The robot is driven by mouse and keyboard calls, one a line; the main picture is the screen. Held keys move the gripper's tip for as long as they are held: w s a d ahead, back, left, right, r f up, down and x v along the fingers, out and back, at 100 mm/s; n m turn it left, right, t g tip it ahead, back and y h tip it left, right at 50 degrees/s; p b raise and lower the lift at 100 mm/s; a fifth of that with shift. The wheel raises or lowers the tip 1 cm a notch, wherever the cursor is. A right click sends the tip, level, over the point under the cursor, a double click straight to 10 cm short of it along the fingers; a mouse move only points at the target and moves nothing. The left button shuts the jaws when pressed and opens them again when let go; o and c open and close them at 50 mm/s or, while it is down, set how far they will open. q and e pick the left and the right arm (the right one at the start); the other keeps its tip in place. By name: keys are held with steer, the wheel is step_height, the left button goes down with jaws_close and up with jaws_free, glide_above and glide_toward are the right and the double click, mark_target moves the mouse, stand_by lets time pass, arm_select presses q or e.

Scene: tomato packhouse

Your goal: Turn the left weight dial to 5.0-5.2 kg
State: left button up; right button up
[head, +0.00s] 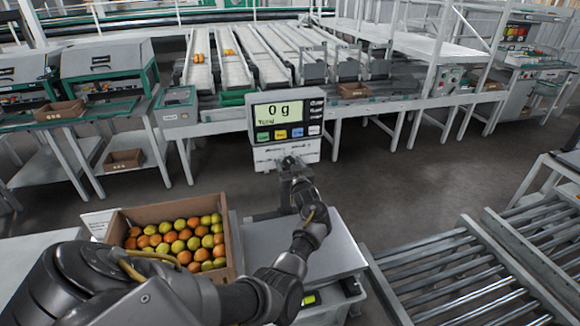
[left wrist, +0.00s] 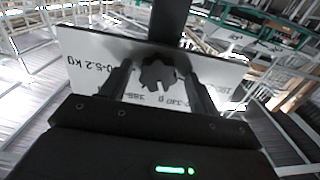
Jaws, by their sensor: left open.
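The scale display (head: 286,118) reads "0 g" and stands on a post behind the scale plate. A white dial panel (head: 268,157) hangs below it and also shows in the left wrist view (left wrist: 90,62). The dark, lobed dial (left wrist: 158,74) is on this panel, with partly readable labels around it, including "0-5.2 kg" at the left. My left gripper (left wrist: 160,84) is open, with one finger on each side of the dial; I cannot tell whether they touch it. In the head view my left gripper (head: 291,163) hides the dial. My right gripper is not in view.
The bare scale plate (head: 335,250) lies under my left arm. A roller conveyor (head: 470,275) is at the right. Sorting lanes (head: 260,55) stand behind the display.

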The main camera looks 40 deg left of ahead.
arm_select(q)
steer(key=shift+d, duration=0.1)
steer(key=shift+w, duration=0.1)
steer(key=shift+c, duration=1.2)
steer(key=c, duration=0.7)
steer(key=shift+d+r, duration=0.1)
